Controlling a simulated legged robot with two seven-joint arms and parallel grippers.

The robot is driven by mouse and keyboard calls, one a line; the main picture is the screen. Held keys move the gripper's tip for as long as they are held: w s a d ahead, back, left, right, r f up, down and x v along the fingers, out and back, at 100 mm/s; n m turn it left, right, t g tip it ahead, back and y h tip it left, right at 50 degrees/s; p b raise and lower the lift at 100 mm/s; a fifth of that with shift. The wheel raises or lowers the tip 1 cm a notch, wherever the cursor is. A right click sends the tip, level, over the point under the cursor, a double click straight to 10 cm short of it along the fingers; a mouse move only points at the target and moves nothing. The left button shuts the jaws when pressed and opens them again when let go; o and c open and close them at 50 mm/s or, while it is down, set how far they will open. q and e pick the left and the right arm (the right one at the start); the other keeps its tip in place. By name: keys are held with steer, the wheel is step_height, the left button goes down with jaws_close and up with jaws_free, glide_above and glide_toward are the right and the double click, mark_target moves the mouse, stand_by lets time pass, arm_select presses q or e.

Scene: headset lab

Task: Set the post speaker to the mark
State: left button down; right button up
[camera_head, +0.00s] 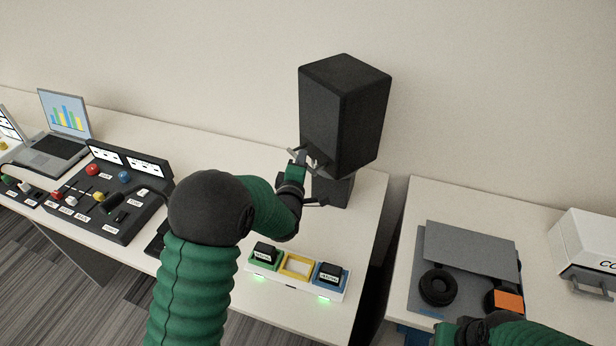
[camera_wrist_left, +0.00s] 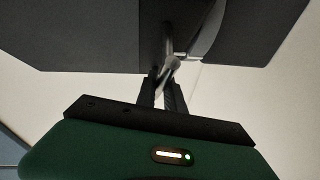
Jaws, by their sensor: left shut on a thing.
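The post speaker (camera_head: 345,115) is a big black box on a smaller dark base (camera_head: 332,188) at the back right end of the long white table. My left gripper (camera_head: 312,160) is at the speaker's lower front left, shut on a thin grey handle there. In the left wrist view, the fingers (camera_wrist_left: 168,88) close on a metal rod (camera_wrist_left: 172,62) under the dark speaker (camera_wrist_left: 90,35). I cannot make out a mark; the arm and gripper hide part of the speaker's lower side. My right gripper (camera_head: 462,332) is at the bottom edge, its fingers not clearly visible.
A white tray with green, yellow and blue frames (camera_head: 297,268) lies in front of the speaker. A control panel (camera_head: 108,190) and a laptop (camera_head: 62,135) are at left. A gap separates the right table, which holds a grey case (camera_head: 468,250) and a white box (camera_head: 590,250).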

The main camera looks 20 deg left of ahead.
arm_select(q)
steer(key=shift+w+a+f+m+h, duration=0.2)
steer(key=shift+w+a+m+h, duration=0.15)
steer(key=shift+a+m+h, duration=0.25)
arm_select(e)
steer(key=shift+f, duration=0.7)
arm_select(q)
steer(key=c, duration=1.7)
jaws_free()
steer(key=shift+c, duration=0.2)
steer(key=shift+o, duration=1.4)
steer(key=shift+w, duration=0.15)
arm_select(e)
steer(key=shift+w+a, duration=0.1)
steer(key=shift+w, duration=0.1)
arm_select(q)
steer(key=shift+r, duration=0.1)
